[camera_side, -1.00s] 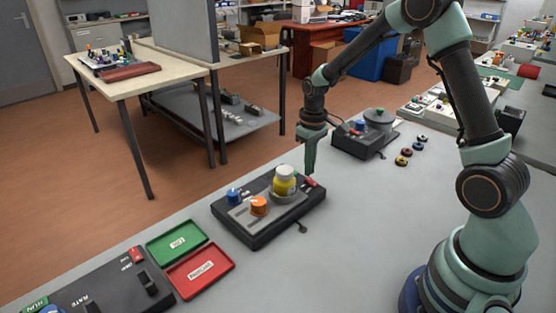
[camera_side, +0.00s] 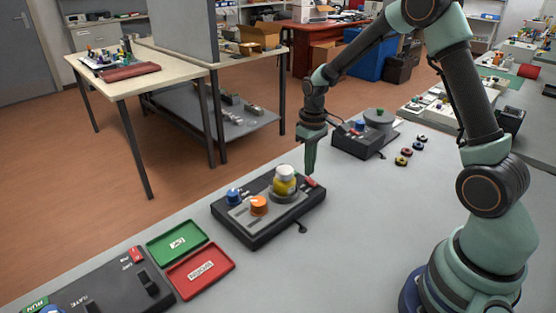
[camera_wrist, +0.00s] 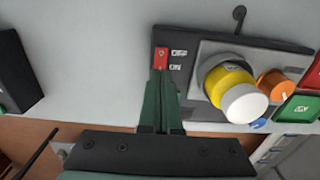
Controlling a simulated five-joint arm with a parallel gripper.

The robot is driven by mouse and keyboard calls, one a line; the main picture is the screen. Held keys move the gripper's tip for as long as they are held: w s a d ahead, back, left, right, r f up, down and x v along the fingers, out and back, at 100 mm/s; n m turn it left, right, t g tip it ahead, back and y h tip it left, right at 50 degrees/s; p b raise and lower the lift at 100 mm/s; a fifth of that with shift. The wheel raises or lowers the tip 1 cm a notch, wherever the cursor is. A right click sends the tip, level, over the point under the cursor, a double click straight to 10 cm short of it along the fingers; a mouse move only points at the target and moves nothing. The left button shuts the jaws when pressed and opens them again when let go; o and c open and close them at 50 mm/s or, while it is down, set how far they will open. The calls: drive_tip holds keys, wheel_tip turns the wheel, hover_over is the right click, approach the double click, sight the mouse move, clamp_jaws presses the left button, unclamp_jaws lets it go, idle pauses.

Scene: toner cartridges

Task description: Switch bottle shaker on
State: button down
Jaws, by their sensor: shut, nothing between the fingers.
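The bottle shaker (camera_side: 249,229) is a dark box on the grey table. It carries a yellow bottle with a white cap (camera_side: 284,183), an orange knob (camera_side: 258,206) and a blue knob (camera_side: 233,196). A red switch (camera_side: 311,182) sits at its far right corner. The red switch also shows in the wrist view (camera_wrist: 161,58), beside small labels too small to read. My gripper (camera_side: 309,172) is shut and empty, pointing down at the red switch. In the wrist view its fingertips (camera_wrist: 160,72) are right at the switch's edge; I cannot tell whether they touch it.
A green tray (camera_side: 177,243) and a red tray (camera_side: 201,270) lie left of the shaker. Another dark device (camera_side: 366,138) with a grey pot stands behind right, near several small coloured rings (camera_side: 403,161). The table right of the shaker is clear.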

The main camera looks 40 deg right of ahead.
sight(308, 179)
drive_tip(key=shift+f, duration=0.95)
idle(0.8)
drive_tip(key=shift+r, duration=3.55)
drive_tip(key=shift+r, duration=0.1)
drive_tip(key=s+a+r+t, duration=0.5)
drive_tip(key=s+a+r, duration=0.4)
drive_tip(key=s+r, duration=0.4)
drive_tip(key=shift+s+t, duration=0.3)
drive_tip(key=shift+s, duration=0.1)
drive_tip(key=shift+r, duration=0.15)
